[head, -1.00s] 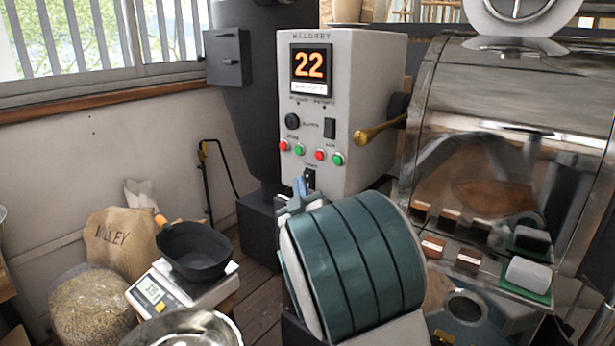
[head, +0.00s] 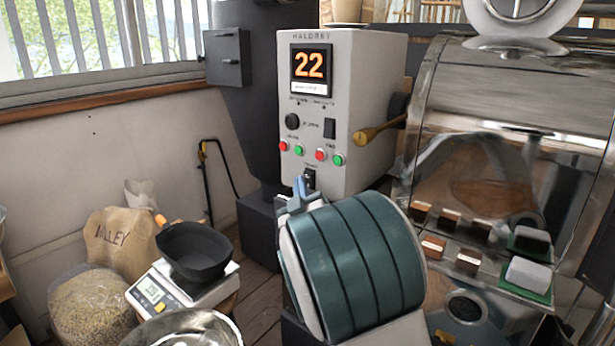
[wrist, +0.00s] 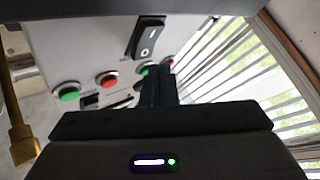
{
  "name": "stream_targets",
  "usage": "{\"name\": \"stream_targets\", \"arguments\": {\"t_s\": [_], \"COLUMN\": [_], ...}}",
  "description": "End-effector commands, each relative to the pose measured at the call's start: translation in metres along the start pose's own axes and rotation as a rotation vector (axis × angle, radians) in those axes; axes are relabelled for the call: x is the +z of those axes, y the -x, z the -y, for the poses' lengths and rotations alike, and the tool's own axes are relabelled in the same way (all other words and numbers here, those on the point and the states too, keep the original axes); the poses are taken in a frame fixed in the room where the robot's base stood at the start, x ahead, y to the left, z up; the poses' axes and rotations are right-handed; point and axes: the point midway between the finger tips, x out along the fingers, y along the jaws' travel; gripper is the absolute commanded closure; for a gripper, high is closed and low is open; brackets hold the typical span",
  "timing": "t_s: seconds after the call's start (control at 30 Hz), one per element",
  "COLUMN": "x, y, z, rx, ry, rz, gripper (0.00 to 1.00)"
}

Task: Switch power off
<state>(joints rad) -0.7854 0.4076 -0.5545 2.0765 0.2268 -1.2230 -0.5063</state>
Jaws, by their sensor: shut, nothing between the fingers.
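The pale control panel (head: 350,80) shows an orange 22. A black rocker switch (head: 309,177) sits low on its front, below the red and green buttons. In the wrist view, this rocker switch (wrist: 148,38) shows its I and O marks; I cannot tell which side is pressed. A second black rocker (head: 329,128) sits higher, right of a black knob. The label lettering is too small to read. My gripper (head: 300,184) is shut and empty, close in front of the lower rocker. In the wrist view, the gripper fingertips (wrist: 160,70) overlap the button row; contact is unclear.
Red and green buttons (head: 320,155) lie close above the lower rocker. A brass lever (head: 379,129) sticks out at the panel's right. The metal roaster (head: 490,90) stands to the right. A scale (head: 165,292) with a dark pan (head: 195,252) and sacks stand at left.

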Motion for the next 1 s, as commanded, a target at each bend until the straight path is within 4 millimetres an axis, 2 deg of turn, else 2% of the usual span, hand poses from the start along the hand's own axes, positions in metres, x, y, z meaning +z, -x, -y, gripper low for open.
{"name": "stream_targets", "arguments": {"t_s": [1.0], "x": [0.0039], "y": [-0.006], "z": [-0.0042], "rx": [0.0], "ry": [0.0], "rz": [0.0], "gripper": [1.0]}}
